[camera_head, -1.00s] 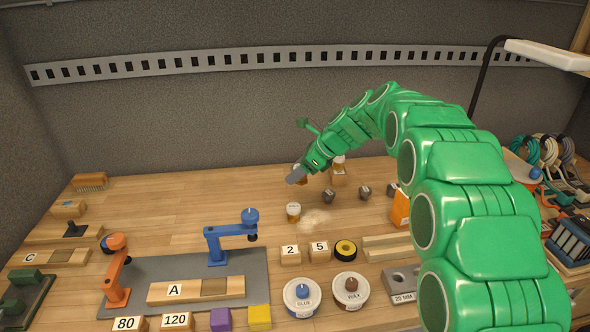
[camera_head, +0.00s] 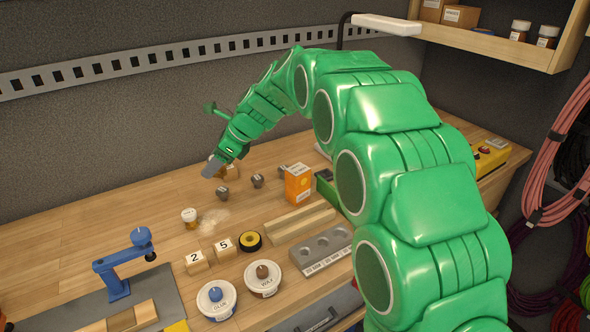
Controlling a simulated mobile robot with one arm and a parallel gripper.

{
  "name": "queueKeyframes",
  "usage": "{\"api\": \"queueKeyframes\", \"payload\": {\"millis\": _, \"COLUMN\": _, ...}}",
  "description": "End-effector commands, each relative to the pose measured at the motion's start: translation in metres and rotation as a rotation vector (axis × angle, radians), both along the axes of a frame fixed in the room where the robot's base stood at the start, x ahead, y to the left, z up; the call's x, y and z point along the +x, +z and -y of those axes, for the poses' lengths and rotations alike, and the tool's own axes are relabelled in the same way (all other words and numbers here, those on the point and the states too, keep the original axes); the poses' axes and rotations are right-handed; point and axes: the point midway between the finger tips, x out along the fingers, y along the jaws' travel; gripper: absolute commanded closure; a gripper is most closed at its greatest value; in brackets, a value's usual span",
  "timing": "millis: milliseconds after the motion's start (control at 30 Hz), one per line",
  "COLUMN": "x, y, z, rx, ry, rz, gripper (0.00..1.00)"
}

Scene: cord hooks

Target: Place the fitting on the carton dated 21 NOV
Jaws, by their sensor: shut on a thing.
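My gripper (camera_head: 211,170) is at the end of the green arm, over the back part of the bench. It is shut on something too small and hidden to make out. Small dark grey metal pieces (camera_head: 257,181) and (camera_head: 222,193) stand on the bench to its right and below it; I cannot tell if either is a fitting like the task's. Two brown cartons (camera_head: 432,10) and (camera_head: 461,16) with white labels sit on the wooden shelf at the upper right, cut by the picture's top edge. Their dates are too small to read.
Two jars (camera_head: 520,30) and (camera_head: 547,36) stand on the shelf (camera_head: 500,47) right of the cartons. A lamp (camera_head: 388,24) projects left of it. An orange box (camera_head: 298,183), grey holed block (camera_head: 318,250) and glue and wax tubs (camera_head: 216,299) stand on the bench. Coiled cords hang right.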

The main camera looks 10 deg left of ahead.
Motion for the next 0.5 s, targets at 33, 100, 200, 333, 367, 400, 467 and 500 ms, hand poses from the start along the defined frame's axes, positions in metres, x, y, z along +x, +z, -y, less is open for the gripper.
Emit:
{"api": "queueKeyframes", "payload": {"millis": 33, "x": 0.004, "y": 0.007, "z": 0.014, "rx": 0.000, "ry": -0.028, "rz": 0.001, "gripper": 0.86}}
{"api": "queueKeyframes", "payload": {"millis": 100, "x": 0.010, "y": 0.014, "z": 0.032, "rx": 0.000, "ry": -0.064, "rz": 0.001, "gripper": 0.86}}
{"api": "queueKeyframes", "payload": {"millis": 200, "x": 0.015, "y": 0.025, "z": 0.057, "rx": 0.000, "ry": -0.118, "rz": 0.001, "gripper": 0.86}}
{"api": "queueKeyframes", "payload": {"millis": 333, "x": 0.020, "y": 0.036, "z": 0.089, "rx": 0.000, "ry": -0.186, "rz": -0.001, "gripper": 0.86}}
{"api": "queueKeyframes", "payload": {"millis": 367, "x": 0.022, "y": 0.040, "z": 0.097, "rx": 0.000, "ry": -0.203, "rz": 0.000, "gripper": 0.86}}
{"api": "queueKeyframes", "payload": {"millis": 400, "x": 0.023, "y": 0.044, "z": 0.107, "rx": 0.001, "ry": -0.224, "rz": 0.002, "gripper": 0.86}}
{"api": "queueKeyframes", "payload": {"millis": 467, "x": 0.024, "y": 0.049, "z": 0.122, "rx": 0.001, "ry": -0.256, "rz": 0.002, "gripper": 0.86}}
{"api": "queueKeyframes", "payload": {"millis": 500, "x": 0.024, "y": 0.051, "z": 0.131, "rx": 0.000, "ry": -0.276, "rz": 0.000, "gripper": 0.86}}
